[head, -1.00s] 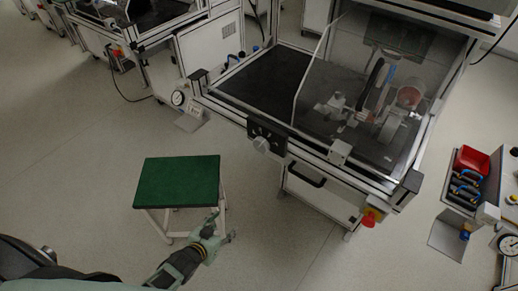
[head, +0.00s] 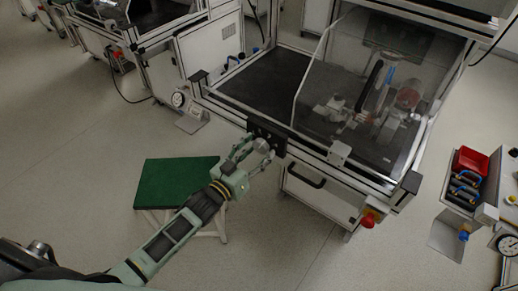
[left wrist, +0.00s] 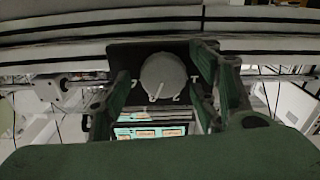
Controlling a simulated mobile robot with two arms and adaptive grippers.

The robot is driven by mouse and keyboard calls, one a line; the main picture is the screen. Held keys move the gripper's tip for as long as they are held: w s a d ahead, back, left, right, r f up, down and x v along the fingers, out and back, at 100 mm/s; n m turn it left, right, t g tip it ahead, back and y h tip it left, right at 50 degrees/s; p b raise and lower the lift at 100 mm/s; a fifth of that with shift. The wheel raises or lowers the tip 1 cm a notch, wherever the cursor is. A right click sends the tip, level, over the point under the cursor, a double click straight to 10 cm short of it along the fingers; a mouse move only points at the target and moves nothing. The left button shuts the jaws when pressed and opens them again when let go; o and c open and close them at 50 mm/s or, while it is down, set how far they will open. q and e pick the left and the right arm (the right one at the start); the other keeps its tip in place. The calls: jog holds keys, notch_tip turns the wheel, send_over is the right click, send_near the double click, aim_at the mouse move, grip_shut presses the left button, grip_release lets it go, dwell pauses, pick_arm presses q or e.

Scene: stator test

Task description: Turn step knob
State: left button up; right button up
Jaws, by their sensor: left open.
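The step knob (left wrist: 163,76) is a round grey knob with a white pointer line, on a black panel (left wrist: 122,58) with white marks. In the head view the knob (head: 261,144) sits on the front of the test bench. My left gripper (head: 255,150) is at the knob, its green fingers open. In the left wrist view the fingers (left wrist: 155,95) stand on the left and right of the knob, with visible gaps. Whether a fingertip touches it I cannot tell. My right gripper is not in view.
The test bench (head: 240,97) has a clear cover over a machine. A red emergency button (head: 368,220) sits at its lower right corner. A green-topped stool (head: 170,180) stands below my left arm. A red bin (head: 470,160) is at the right. Floor is free at the left.

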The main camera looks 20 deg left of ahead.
pick_arm(q)
jog(key=shift+w+d, duration=0.15)
jog(key=shift+w, duration=0.25)
jog(key=shift+c, duration=0.4)
jog(key=c, duration=1)
jog(key=shift+c, duration=0.3)
jog(key=m, duration=0.4)
jog(key=shift+f+m, duration=0.15)
jog(key=shift+m, duration=0.15)
jog(key=shift+f+m+b, duration=0.1)
jog(key=shift+m+b, duration=0.2)
jog(key=shift+m, duration=1.9)
jog(key=shift+f, duration=0.1)
